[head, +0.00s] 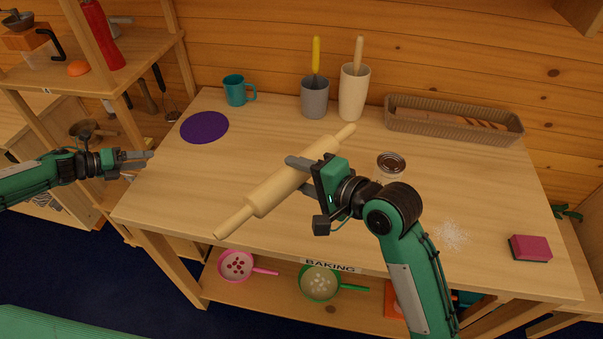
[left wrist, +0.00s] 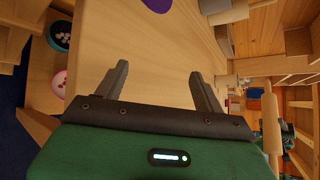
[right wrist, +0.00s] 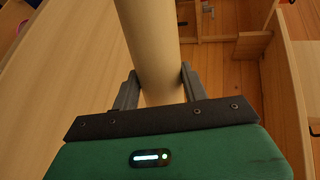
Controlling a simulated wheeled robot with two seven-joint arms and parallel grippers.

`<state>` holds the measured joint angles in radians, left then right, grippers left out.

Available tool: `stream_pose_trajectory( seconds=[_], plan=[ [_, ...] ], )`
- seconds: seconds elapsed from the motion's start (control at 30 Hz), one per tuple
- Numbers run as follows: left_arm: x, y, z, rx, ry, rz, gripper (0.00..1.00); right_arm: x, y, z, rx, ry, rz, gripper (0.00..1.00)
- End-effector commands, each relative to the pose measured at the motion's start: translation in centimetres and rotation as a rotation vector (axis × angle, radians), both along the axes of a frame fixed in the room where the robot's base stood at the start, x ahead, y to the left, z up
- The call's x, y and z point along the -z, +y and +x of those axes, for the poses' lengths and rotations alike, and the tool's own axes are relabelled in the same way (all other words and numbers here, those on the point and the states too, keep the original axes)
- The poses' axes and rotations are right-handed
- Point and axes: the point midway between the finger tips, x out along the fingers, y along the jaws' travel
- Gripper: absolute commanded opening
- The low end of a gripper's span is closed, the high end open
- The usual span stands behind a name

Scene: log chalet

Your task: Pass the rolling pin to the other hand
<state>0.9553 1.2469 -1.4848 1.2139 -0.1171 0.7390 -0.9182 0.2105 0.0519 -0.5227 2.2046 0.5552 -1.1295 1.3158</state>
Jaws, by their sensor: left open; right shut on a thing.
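The wooden rolling pin (head: 275,190) is held above the table by my right gripper (head: 301,176), which is shut around its barrel. It lies at a slant, one handle toward the front left and the other toward the back right. In the right wrist view the pin (right wrist: 152,45) runs between the two fingers. My left gripper (head: 142,160) is at the table's left edge, open and empty, well apart from the pin. In the left wrist view its fingers (left wrist: 158,88) are spread with nothing between them; the pin (left wrist: 272,115) shows at the right.
The table (head: 170,190) has free room at its left and front. A purple disc (head: 204,127), a teal mug (head: 236,90), a grey cup (head: 314,100), a cream vase (head: 353,95) and a basket (head: 450,133) stand behind. A tin (head: 391,163) is near my right gripper; a pink sponge (head: 530,248) lies right.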

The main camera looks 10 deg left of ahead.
Motion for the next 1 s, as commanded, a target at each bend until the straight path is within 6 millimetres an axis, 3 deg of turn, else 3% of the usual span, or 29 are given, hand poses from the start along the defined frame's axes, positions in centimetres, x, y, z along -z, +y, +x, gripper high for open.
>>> stream_pose_trajectory(
  seconds=[0.03, 0.1, 0.4, 0.7, 0.8, 1.0],
  plan=[
    [1.0, 2.7, -1.0, -0.09, 0.048, -0.015, 0.7, -0.1, 0.0, 0.0, 0.0, -0.001, 0.002, 0.11],
    [2.1, 6.1, -2.1, -0.217, 0.111, -0.046, 0.7, -0.1, 0.0, 0.0, 0.0, -0.001, 0.002, 0.11],
    [6.3, 20.0, -9.3, -0.751, 0.325, -0.169, 0.7, -0.1, 0.0, 0.0, 0.0, -0.001, 0.002, 0.11],
    [10.2, 31.1, -18.0, -1.278, 0.452, -0.299, 0.7, -0.1, 0.0, 0.0, 0.0, -0.001, 0.002, 0.11],
    [13.6, 31.8, -19.3, -1.428, 0.489, -0.364, 0.7, -0.1, 0.0, 0.0, 0.0, -0.001, 0.002, 0.11],
    [21.2, 25.8, -16.9, -1.477, 0.551, -0.462, 0.7, -0.1, 0.0, 0.0, 0.0, -0.001, 0.002, 0.11]
  ],
)
